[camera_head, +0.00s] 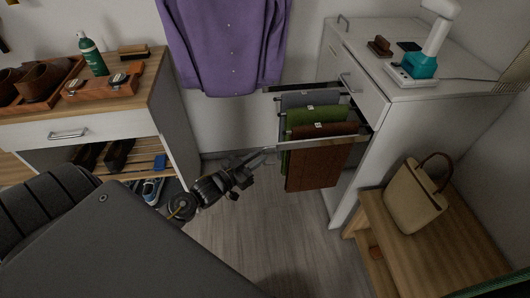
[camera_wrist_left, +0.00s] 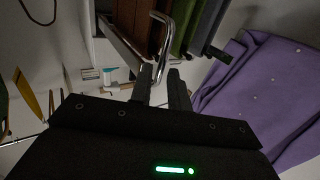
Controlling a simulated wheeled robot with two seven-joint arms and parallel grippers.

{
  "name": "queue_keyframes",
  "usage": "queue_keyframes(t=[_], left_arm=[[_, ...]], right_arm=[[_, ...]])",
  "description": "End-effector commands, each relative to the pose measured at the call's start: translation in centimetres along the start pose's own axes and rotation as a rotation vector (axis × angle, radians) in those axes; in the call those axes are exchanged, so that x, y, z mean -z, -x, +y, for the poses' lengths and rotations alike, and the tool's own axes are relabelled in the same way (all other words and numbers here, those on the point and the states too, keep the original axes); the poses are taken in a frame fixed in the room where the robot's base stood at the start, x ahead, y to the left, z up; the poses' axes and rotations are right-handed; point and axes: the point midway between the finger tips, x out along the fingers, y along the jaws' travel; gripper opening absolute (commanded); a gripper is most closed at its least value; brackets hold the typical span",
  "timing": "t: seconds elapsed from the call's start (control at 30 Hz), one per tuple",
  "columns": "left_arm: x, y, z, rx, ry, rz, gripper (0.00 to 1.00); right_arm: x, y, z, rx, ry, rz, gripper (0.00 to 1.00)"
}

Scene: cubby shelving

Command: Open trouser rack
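The trouser rack (camera_head: 347,137) is pulled out from the white cabinet on the right in the head view. Grey, green and brown trousers (camera_head: 318,165) hang from its bars. My left gripper (camera_head: 247,174) is at the rack's front, to the left of the trousers. In the left wrist view, the bent metal handle (camera_wrist_left: 163,42) runs down between the two fingers of my left gripper (camera_wrist_left: 163,86). The fingers are close together, and they look shut on the handle. Brown and green trousers show just beyond it. My right gripper is not in view.
A wooden bench (camera_head: 440,243) with a beige bag (camera_head: 413,197) stands to the right, below the cabinet top (camera_head: 440,83). A shoe cabinet (camera_head: 100,128) stands at left. A purple shirt (camera_head: 228,50) hangs behind. Floor (camera_head: 290,225) is clear below the trousers.

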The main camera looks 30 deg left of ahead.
Motion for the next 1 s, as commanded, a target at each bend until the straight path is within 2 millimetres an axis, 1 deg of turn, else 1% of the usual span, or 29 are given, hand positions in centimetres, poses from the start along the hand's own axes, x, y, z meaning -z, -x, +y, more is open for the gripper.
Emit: queue_keyframes(t=[0.03, 0.1, 0.2, 0.33, 0.5, 1.0], left_arm=[[-0.1, 1.2, 0.0, -0.001, -0.001, -0.002, 0.18], [-0.1, 2.5, 0.0, 0.000, 0.000, -0.002, 0.18], [0.0, 4.1, 0.0, 0.000, 0.000, 0.000, 0.18], [0.0, 5.5, 0.0, 0.001, 0.000, -0.001, 0.18], [0.1, 6.1, 0.0, 0.000, 0.000, 0.002, 0.18], [0.0, 6.0, 0.0, 0.000, -0.001, 0.001, 0.18]], right_arm=[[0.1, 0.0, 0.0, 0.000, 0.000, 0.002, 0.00], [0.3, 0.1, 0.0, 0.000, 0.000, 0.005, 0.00], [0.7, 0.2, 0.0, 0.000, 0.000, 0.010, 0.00], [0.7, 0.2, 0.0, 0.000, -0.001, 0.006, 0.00], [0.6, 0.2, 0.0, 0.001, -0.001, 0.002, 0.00], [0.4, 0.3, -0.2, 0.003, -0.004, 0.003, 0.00]])
